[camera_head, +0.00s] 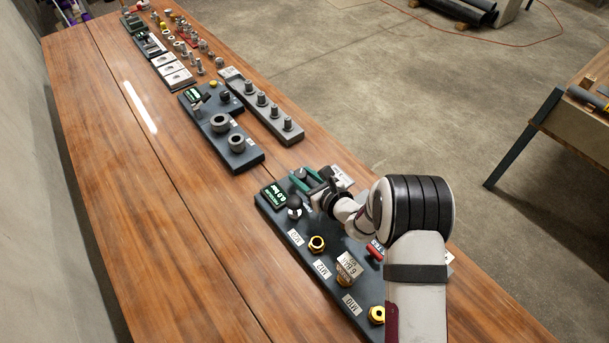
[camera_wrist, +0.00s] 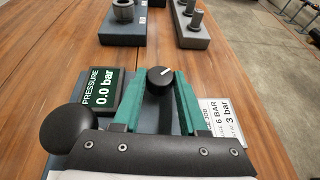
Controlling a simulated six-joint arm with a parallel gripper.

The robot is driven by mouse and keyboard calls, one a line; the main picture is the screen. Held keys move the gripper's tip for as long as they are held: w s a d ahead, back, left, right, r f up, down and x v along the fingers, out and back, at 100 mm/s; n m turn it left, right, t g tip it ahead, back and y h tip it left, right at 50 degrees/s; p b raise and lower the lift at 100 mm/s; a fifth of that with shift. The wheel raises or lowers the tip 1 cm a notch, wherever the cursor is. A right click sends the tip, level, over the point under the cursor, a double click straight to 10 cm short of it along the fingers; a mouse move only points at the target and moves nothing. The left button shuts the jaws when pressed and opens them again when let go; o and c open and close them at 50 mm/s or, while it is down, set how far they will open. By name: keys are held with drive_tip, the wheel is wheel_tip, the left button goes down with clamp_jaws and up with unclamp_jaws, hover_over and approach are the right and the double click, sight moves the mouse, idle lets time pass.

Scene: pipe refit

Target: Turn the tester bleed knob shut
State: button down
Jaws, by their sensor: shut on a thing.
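The tester (camera_head: 327,269) is a dark panel on the near part of the bench. Its bleed knob (camera_wrist: 160,77) is round and black with a white pointer line slanting up to the right. My gripper (camera_wrist: 164,85) has its two green fingers on either side of the knob and is shut on it. In the head view my gripper (camera_head: 302,178) is at the far end of the panel. The pressure display (camera_wrist: 102,92) reads 0.0 bar. The knob's lower part is hidden by the fingers.
A black ball handle (camera_wrist: 70,129) stands left of my gripper, close to it. A white label (camera_wrist: 222,118) with 6 BAR and 3 bar lies to the right. Brass fittings (camera_head: 317,243) line the panel. A fixture with grey rings (camera_head: 237,143) stands beyond. The bench's left side is clear.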

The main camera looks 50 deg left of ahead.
drive_tip(key=shift+m+t, duration=0.6)
drive_tip(key=shift+t, duration=0.1)
drive_tip(key=shift+c, duration=2.2)
unclamp_jaws()
drive_tip(key=shift+s, duration=0.1)
drive_tip(key=shift+g, duration=0.3)
